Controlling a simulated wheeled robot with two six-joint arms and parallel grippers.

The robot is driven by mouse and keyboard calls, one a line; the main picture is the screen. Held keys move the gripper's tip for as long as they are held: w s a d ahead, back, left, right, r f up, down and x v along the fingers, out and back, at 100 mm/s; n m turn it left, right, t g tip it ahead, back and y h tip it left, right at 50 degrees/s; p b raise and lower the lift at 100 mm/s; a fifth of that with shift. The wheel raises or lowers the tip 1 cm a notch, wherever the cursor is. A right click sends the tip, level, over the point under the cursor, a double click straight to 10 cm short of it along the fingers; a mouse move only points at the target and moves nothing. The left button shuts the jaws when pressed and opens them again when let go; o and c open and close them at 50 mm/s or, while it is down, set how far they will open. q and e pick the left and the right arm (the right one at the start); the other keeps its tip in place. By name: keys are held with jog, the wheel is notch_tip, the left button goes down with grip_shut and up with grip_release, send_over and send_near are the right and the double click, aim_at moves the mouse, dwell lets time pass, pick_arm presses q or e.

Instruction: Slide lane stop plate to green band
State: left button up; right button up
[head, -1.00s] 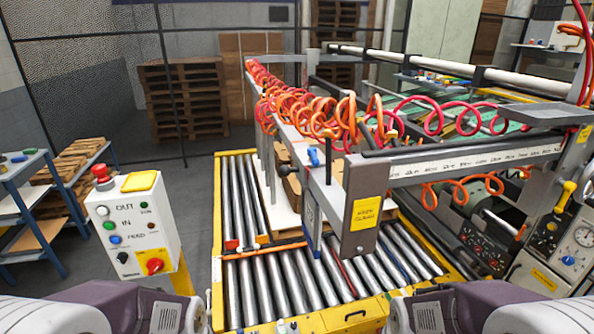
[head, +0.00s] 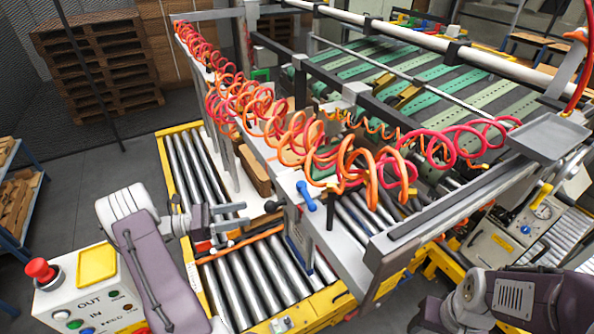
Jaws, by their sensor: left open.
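I cannot tell for sure which part is the lane stop plate; a narrow grey upright plate (head: 299,240) stands over the rollers below a blue handle (head: 306,196). A small green patch (head: 261,74) shows at the far end of the frame, but I cannot make out a green band on the lane. My left gripper (head: 244,216) is open and empty above the rollers, left of the blue handle and near a black knob (head: 271,206). My right gripper is out of view; only part of that arm shows at bottom right.
Coiled red and orange hoses (head: 300,140) hang along the frame. A brown stack (head: 255,171) stands on the yellow-edged roller bed (head: 166,190), crossed by an orange bar (head: 240,243). A control box (head: 85,285) with a red button stands at lower left. A grey tray (head: 548,137) juts out at right.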

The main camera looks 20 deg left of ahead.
aim_at(270, 208)
pick_arm(q)
jog(key=d+r+p, duration=0.1)
jog(key=d+r, duration=0.1)
jog(key=d, duration=0.1)
jog(key=shift+w+d+p, duration=0.2)
jog(key=shift+p, duration=0.15)
jog(key=w+d+p, duration=0.1)
jog(key=w, duration=0.1)
jog(key=w+d+f+p, duration=0.1)
jog(key=w+d+p, duration=0.1)
jog(key=shift+w+d, duration=0.2)
jog(key=shift+w, duration=0.05)
jog(key=shift+w+d, duration=0.15)
jog(key=shift+d, duration=0.1)
jog(key=shift+s+d, duration=0.2)
jog(key=shift+d, duration=0.1)
jog(key=shift+w+a, duration=0.1)
grip_shut()
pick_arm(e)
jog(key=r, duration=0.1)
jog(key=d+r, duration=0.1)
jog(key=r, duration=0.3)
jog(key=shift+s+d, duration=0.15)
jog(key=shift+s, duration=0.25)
pick_arm(q)
jog(key=shift+f, duration=0.1)
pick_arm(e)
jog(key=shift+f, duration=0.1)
